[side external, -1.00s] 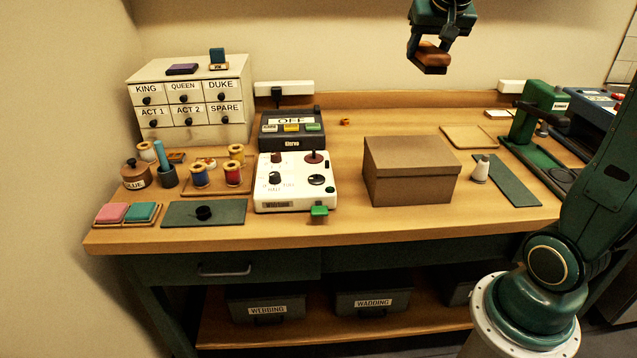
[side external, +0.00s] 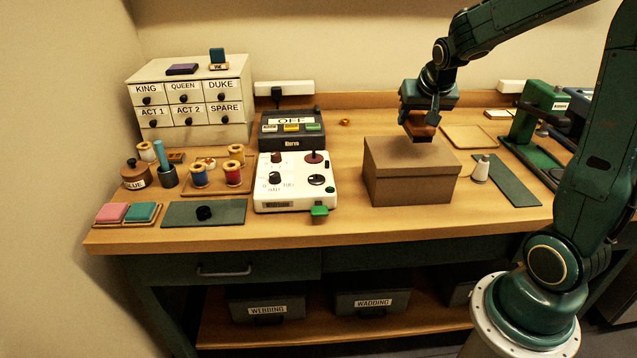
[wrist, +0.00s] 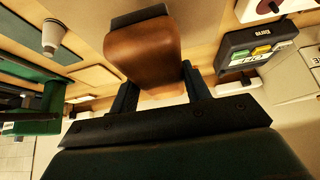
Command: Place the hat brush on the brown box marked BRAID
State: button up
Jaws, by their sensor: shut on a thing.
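The hat brush (side external: 421,130) has a brown wooden back and a dark underside. My gripper (side external: 419,117) is shut on it, with the brush below the jaws. In the wrist view the brush's brown back (wrist: 143,52) shows between my two fingers. The brown box (side external: 408,187) stands closed on the table. No BRAID marking is readable on its visible faces. The brush overlaps the back part of the box's lid in the side view. I cannot tell whether it hangs above the lid or behind it, or whether it touches.
A white control box (side external: 297,184) stands left of the brown box. A grey-white cone (side external: 480,170) and a green mat (side external: 507,181) are to its right, with a flat tan board (side external: 468,138) behind. A green press (side external: 537,115) stands farther right. Table in front of the box is clear.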

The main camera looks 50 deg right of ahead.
aim_at(411, 150)
jog(key=shift+f, duration=2.35)
jog(key=shift+f, duration=0.15)
jog(key=o, duration=1)
jog(key=shift+o, duration=0.2)
jog(key=shift+v, duration=1)
jog(key=v, duration=1)
jog(key=shift+a, duration=0.1)
